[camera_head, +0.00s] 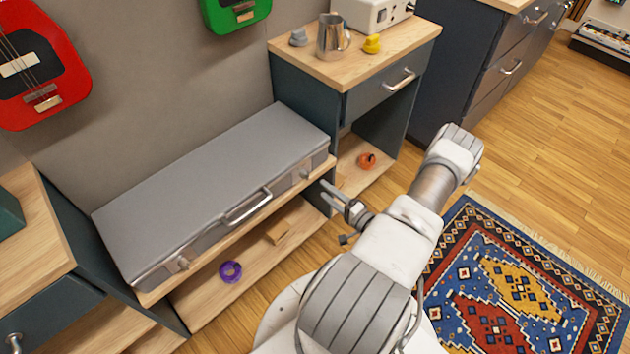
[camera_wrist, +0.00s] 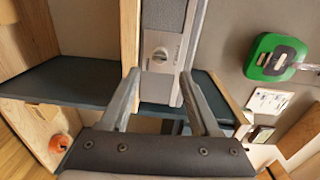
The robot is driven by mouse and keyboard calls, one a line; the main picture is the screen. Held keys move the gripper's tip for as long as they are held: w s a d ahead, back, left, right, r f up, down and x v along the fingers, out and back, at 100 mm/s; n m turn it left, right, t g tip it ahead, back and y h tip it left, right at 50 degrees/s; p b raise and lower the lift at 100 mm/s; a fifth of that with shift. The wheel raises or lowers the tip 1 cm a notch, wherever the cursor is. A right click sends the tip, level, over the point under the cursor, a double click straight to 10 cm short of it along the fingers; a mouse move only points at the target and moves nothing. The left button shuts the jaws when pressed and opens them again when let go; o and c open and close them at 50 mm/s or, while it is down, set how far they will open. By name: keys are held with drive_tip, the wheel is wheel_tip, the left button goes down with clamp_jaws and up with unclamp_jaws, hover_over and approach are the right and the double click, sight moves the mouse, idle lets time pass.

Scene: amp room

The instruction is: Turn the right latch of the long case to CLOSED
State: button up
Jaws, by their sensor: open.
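The long grey case (camera_head: 215,180) lies shut on a wooden shelf against the wall. Its right latch (camera_head: 307,172) is a small metal piece near the right end of the front face. In the wrist view the right latch (camera_wrist: 160,54) shows as a round metal knob on a plate with small lettering, too small to read. My gripper (camera_head: 328,192) is just in front of the case's right end. In the wrist view my gripper (camera_wrist: 161,75) is open and empty, with the latch between and beyond its fingertips, apparently not touched. The left latch (camera_head: 183,263) is at the other end.
The case's handle (camera_head: 248,205) sticks out between the latches. A lower shelf holds a purple ring (camera_head: 230,272) and a wooden block (camera_head: 277,232). A cabinet (camera_head: 365,85) with a metal pitcher (camera_head: 332,37) stands on the right. An orange object (camera_head: 366,161) sits low beneath it.

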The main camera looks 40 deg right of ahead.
drive_tip(key=s, duration=0.9)
drive_tip(key=shift+s+d+r+p, duration=0.15)
drive_tip(key=shift+s+d+p, duration=0.05)
drive_tip(key=shift+d+p, duration=0.15)
